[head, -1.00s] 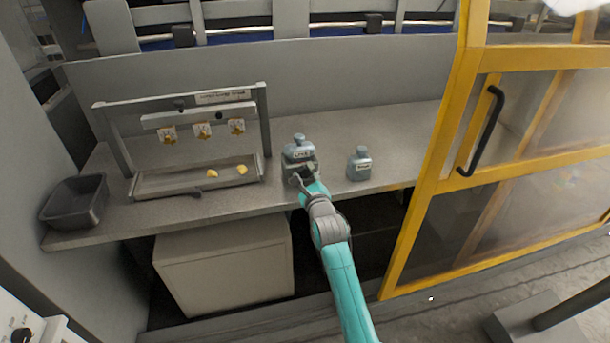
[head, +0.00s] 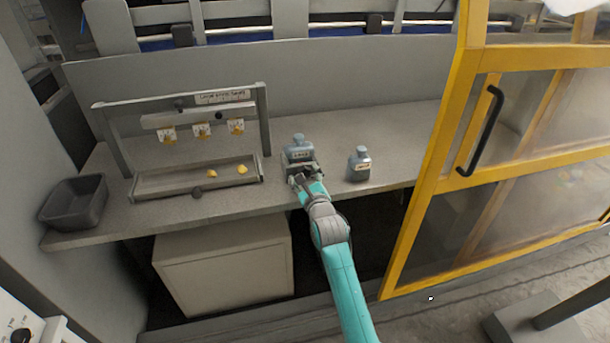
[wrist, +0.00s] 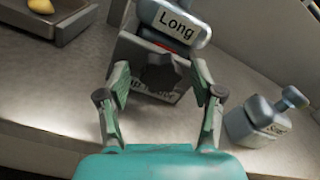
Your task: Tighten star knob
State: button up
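The dark star knob (wrist: 160,74) is on the front of a grey block (wrist: 138,58), which has a partly hidden label below the knob. A grey-blue bottle-shaped piece marked "Long" (wrist: 176,25) sits at the block's top; it also shows in the head view (head: 298,148). My gripper (wrist: 160,86) is open, with one finger on each side of the knob. Gaps show between the fingers and the knob, and nothing is gripped. In the head view my gripper (head: 303,180) is at the block's front, and the knob is mostly hidden there.
A rack with a tray (head: 150,184) and yellow pieces is at left. A dark bin (head: 74,203) is far left; a yellow-framed door (head: 448,110) is at right.

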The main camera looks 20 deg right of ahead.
jog(key=shift+r, duration=0.1)
jog(key=s, duration=1.2)
dwell(0.4)
jog(key=s+f+n+g, duration=0.1)
jog(key=s+f+n, duration=0.4)
jog(key=s, duration=0.4)
jog(key=s+f+n, duration=0.4)
jog(key=s, duration=0.5)
jog(key=s+f+n+g, duration=0.1)
jog(key=s+f+n, duration=0.4)
jog(key=s, duration=0.4)
jog(key=s+r+n, duration=0.3)
jog(key=s+n, duration=0.5)
jog(key=s, duration=0.5)
jog(key=s+r+n+g, duration=0.1)
jog(key=s+r+n, duration=0.3)
jog(key=s+n, duration=0.4)
jog(key=s, duration=0.6)
jog(key=shift+s, duration=0.15)
